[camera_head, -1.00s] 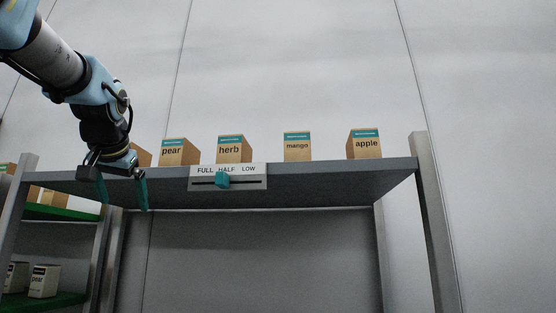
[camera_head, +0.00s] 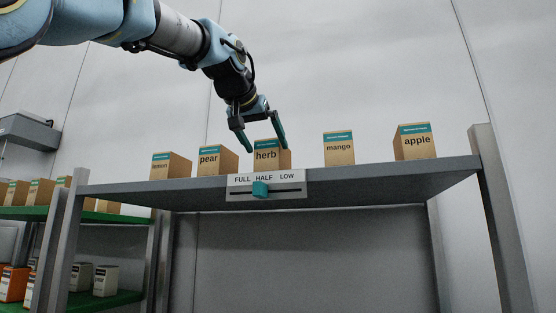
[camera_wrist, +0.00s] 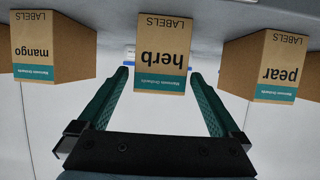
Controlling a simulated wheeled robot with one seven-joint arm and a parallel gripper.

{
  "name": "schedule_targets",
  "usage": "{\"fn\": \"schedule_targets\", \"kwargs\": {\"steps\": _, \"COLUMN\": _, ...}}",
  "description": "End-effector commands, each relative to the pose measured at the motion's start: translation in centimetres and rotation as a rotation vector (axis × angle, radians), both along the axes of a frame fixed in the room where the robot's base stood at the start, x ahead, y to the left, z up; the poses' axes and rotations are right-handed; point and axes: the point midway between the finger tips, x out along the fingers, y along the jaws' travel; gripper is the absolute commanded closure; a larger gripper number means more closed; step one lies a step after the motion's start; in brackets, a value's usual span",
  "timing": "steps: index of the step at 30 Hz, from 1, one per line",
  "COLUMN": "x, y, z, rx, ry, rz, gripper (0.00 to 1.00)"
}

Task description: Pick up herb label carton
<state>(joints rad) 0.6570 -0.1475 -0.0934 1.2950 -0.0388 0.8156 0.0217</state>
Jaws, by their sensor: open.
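The herb label carton (camera_head: 268,157) is a brown box with a teal band and the word "herb". It stands on the grey shelf (camera_head: 390,174), third from the left in the row. My gripper (camera_head: 262,145) has teal fingers, spread apart and empty, in front of and around the top of the carton in the head view. In the wrist view the carton (camera_wrist: 163,52) appears upside down, centred ahead of the gap between my fingertips (camera_wrist: 160,75). I cannot tell whether either finger touches it.
The pear carton (camera_head: 215,161) stands left of the herb carton, with the lemon carton (camera_head: 168,167) further left. The mango carton (camera_head: 338,149) and apple carton (camera_head: 414,142) stand to the right. A FULL/HALF/LOW slider panel (camera_head: 290,188) is on the shelf's front edge. A side rack (camera_head: 120,299) holds more boxes.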

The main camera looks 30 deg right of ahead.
Motion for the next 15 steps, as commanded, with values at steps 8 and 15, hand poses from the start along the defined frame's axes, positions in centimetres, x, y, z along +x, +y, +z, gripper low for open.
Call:
{"fn": "schedule_targets", "kwargs": {"steps": 8, "x": 1.9, "y": -1.8, "z": -1.1, "rx": 0.001, "ry": -0.001, "rz": 0.001, "gripper": 0.00}}
{"fn": "schedule_targets", "kwargs": {"steps": 15, "x": 3.7, "y": -3.5, "z": -2.7, "rx": 0.004, "ry": 0.003, "rz": 0.001, "gripper": 0.00}}
